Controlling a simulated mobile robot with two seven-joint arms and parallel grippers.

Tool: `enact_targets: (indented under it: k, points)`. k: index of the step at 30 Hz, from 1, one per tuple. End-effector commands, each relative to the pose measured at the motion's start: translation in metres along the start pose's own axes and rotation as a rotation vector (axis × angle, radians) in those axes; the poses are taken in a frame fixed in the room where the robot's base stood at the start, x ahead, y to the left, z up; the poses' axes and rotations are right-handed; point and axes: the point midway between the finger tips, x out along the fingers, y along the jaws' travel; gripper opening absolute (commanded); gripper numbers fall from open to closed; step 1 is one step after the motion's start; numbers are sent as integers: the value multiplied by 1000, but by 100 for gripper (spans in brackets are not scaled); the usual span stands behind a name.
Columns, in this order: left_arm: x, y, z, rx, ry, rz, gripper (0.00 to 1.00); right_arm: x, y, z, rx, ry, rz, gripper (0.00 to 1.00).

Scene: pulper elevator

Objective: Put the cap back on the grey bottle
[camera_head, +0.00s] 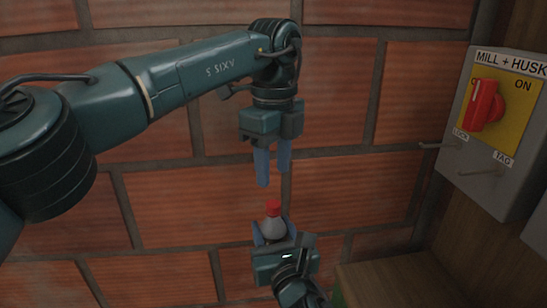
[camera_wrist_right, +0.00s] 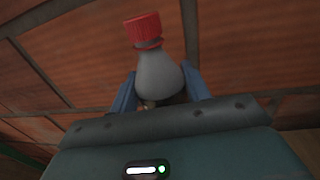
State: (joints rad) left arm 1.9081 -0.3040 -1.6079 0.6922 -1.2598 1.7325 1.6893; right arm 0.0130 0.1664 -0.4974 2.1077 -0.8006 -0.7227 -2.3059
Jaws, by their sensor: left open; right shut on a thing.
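The grey bottle (camera_head: 272,227) is held upright between the blue fingers of my right gripper (camera_head: 273,234), low in the head view. A red cap (camera_head: 273,207) sits on top of its neck. The right wrist view shows the bottle (camera_wrist_right: 158,75) leaning slightly, with the red cap (camera_wrist_right: 142,28) over a thin reddish band at the neck. I cannot tell whether the cap is tight. My left gripper (camera_head: 273,176) is open and empty, pointing down just above the cap, apart from it.
A grey switch box (camera_head: 491,185) labelled MILL + HUSK, with a red knob (camera_head: 484,106), is on the right wall. Pegs stick out of it. A wooden ledge (camera_head: 395,278) is at the lower right. A brick wall (camera_head: 160,210) lies behind.

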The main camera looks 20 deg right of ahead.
Motion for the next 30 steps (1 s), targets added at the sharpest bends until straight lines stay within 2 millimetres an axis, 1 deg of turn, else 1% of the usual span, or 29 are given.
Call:
enact_targets:
  k: [1,6,12,17,25,30]
  points:
    - [8,0,0,1,1,2,41,0,0,1,0,-2,0,0]
    - [36,1,0,1,1,3,41,0,0,1,0,-2,0,0]
    - [60,0,0,0,1,1,41,0,0,1,0,-2,0,0]
    - [68,0,0,0,0,0,41,0,0,1,0,-2,0,0]
    - [69,0,0,0,0,-1,41,0,0,1,0,-2,0,0]
    - [69,0,0,0,0,0,28,0,0,1,0,-2,0,0]
